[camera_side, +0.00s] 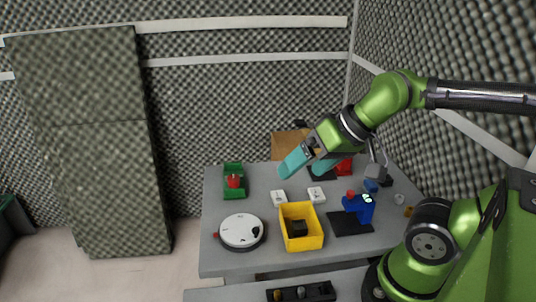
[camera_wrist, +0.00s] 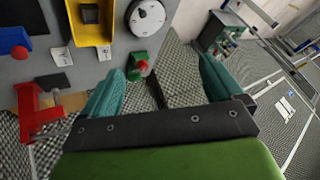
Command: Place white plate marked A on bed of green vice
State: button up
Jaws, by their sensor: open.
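Two small white plates lie flat on the grey table, a left one (camera_side: 279,197) and a right one (camera_side: 316,194). They also show in the wrist view, one (camera_wrist: 62,57) left of the other (camera_wrist: 104,53). Their marks are too small to read, so I cannot tell which is A. The green vice (camera_side: 230,190), with a red part on it, stands at the table's far left; it also shows in the wrist view (camera_wrist: 138,60), between my fingers. My gripper (camera_side: 307,166) is open and empty, above the table's back part, apart from plates and vice.
A yellow bin (camera_side: 301,243) holding a black block stands in front of the plates. A white round dial (camera_side: 241,230) is at front left. A blue vice (camera_side: 361,208) stands at right and a red vice (camera_side: 343,168) behind. A brown box (camera_side: 284,146) is at the back.

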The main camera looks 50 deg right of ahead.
jog(key=w+d+f+g, duration=0.2)
jog(key=w+f, duration=0.1)
jog(key=w, duration=0.1)
jog(key=n+g+h, duration=0.5)
jog(key=n+g, duration=0.3)
jog(key=n, duration=0.5)
send_over(316, 193)
jog(key=w+a, duration=0.2)
notch_tip(316, 193, down, 16)
jog(key=shift+s+a+r, duration=0.1)
jog(key=shift+s, duration=0.05)
jog(key=shift+x, duration=2.8)
